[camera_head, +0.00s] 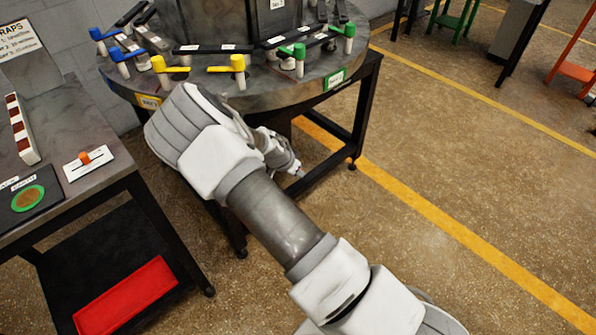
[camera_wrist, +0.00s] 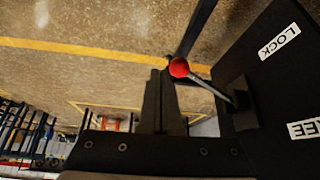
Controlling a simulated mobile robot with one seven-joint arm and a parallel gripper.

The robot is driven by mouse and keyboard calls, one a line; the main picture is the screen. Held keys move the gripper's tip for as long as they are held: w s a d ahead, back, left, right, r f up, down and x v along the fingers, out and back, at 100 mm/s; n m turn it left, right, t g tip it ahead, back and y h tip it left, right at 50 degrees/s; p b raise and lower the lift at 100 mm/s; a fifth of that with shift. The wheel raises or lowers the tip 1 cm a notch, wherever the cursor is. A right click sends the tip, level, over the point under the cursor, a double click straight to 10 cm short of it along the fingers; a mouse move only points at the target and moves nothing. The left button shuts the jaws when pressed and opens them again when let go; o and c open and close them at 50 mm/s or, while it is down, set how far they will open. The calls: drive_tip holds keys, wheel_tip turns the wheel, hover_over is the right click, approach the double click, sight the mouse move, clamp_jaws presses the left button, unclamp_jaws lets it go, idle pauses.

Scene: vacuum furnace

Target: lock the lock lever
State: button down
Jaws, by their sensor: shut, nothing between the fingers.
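The lock lever (camera_wrist: 208,82) shows in the wrist view as a thin rod with a red ball knob (camera_wrist: 179,67), standing out from a black block on a dark panel (camera_wrist: 275,90). The panel has a white LOCK label (camera_wrist: 279,42) above and a partly cut-off FREE label (camera_wrist: 304,129) below. I cannot tell which label the lever is set to. My gripper (camera_wrist: 162,72) is shut and empty, its dark fingertips just left of the knob; contact cannot be told. In the head view I cannot make out the lever.
A round table (camera_head: 335,63) with yellow, green and blue handles stands beyond my arm. A side bench (camera_head: 80,190) at left carries an orange switch (camera_head: 85,157) and a green-ringed pad (camera_head: 27,198). A red tray (camera_head: 125,297) lies below. Open floor (camera_head: 470,140) spreads right.

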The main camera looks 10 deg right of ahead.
drive_tip(key=shift+r+p, duration=0.35)
drive_tip(key=shift+r, duration=0.4)
drive_tip(key=shift+s, duration=0.1)
